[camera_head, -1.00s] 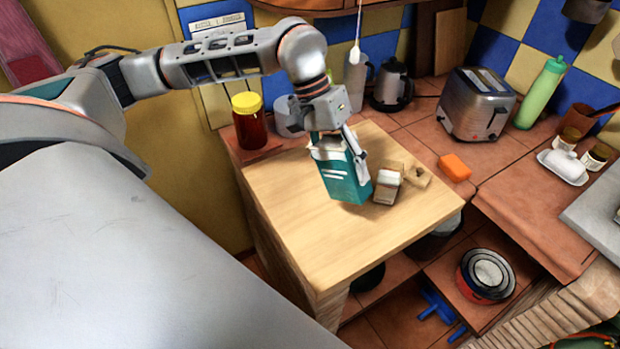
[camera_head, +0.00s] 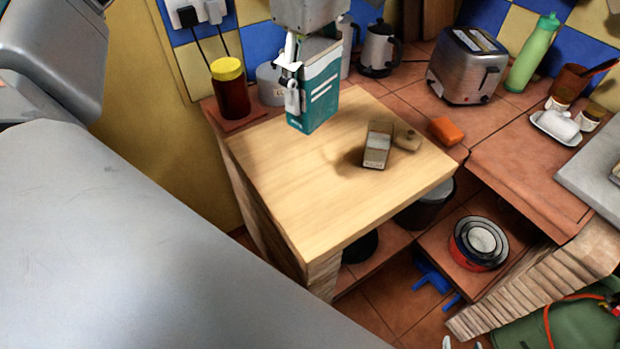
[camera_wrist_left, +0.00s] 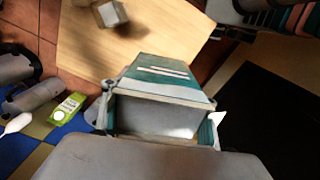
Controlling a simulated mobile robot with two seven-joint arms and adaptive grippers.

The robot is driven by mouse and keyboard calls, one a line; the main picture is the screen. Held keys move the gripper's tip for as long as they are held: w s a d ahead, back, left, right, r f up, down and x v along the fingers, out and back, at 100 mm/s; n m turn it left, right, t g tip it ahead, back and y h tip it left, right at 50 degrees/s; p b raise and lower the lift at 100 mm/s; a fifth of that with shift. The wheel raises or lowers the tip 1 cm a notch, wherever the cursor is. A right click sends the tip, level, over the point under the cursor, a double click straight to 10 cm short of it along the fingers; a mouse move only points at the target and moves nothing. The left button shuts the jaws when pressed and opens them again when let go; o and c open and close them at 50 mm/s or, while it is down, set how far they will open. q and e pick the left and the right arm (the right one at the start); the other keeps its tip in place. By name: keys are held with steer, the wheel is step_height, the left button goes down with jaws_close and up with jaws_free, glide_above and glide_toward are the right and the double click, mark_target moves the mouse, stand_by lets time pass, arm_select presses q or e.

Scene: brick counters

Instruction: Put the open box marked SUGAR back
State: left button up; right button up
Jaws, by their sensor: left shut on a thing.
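A teal and white box (camera_head: 320,88) is upright over the back left part of the wooden board; its marking is too small to read. My left gripper (camera_head: 291,78) is shut on its upper part. In the left wrist view the box (camera_wrist_left: 160,82) shows an open top with a pale inside, and the fingers (camera_wrist_left: 160,118) are on its two sides. Whether its base clears the board is hard to tell. Two pale tips at the bottom edge of the head view look like my right gripper (camera_head: 461,343), apart and empty.
The wooden board (camera_head: 320,205) is mostly bare. A small grey-topped block (camera_head: 377,147) and a brown piece (camera_head: 406,138) stand on it. A yellow-lidded jar (camera_head: 231,92) and grey canister (camera_head: 271,84) are behind left. An orange sponge (camera_head: 445,130) and toaster (camera_head: 468,68) are right.

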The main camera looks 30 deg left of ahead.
mark_target(310, 120)
arm_select(q)
steer(key=shift+s+a+r+n, duration=0.15)
steer(key=shift+r+n, duration=0.1)
steer(key=shift+n, duration=0.15)
steer(key=shift+s+f, duration=0.1)
steer(key=shift+f, duration=0.05)
step_height(310, 120, down, 19)
steer(key=shift+f+b, duration=0.2)
steer(key=shift+b, duration=0.35)
steer(key=shift+f, duration=0.1)
steer(key=o, duration=1.4)
steer(key=shift+o, duration=0.2)
step_height(310, 120, up, 12)
steer(key=shift+r, duration=0.15)
